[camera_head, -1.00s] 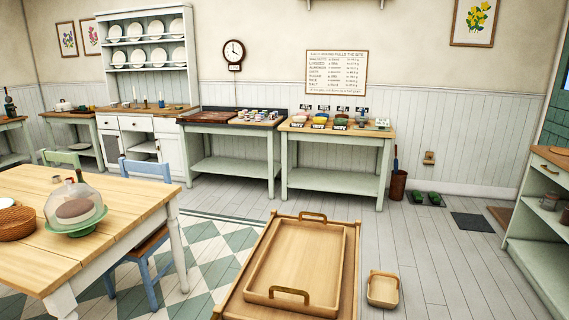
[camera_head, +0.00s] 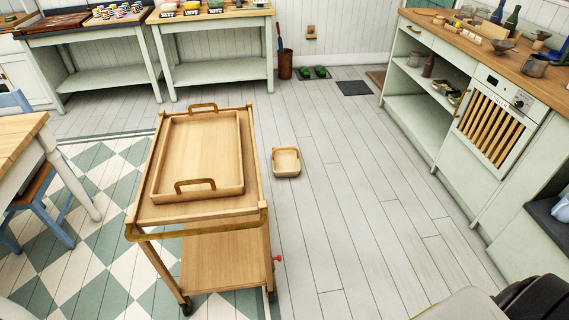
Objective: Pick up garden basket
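The garden basket is most likely the small light-wood basket (camera_head: 286,164) with a handle, standing on the grey plank floor just right of the wooden trolley. It appears empty. Neither of my grippers shows in the head view, so their state cannot be seen.
The wooden trolley (camera_head: 165,212) with a handled tray (camera_head: 200,150) on top stands left of the basket. A green counter (camera_head: 412,115) with an oven (camera_head: 495,120) runs along the right. A table (camera_head: 30,150) and blue chair (camera_head: 50,205) are at left. The floor (camera_head: 350,200) right of the basket is clear.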

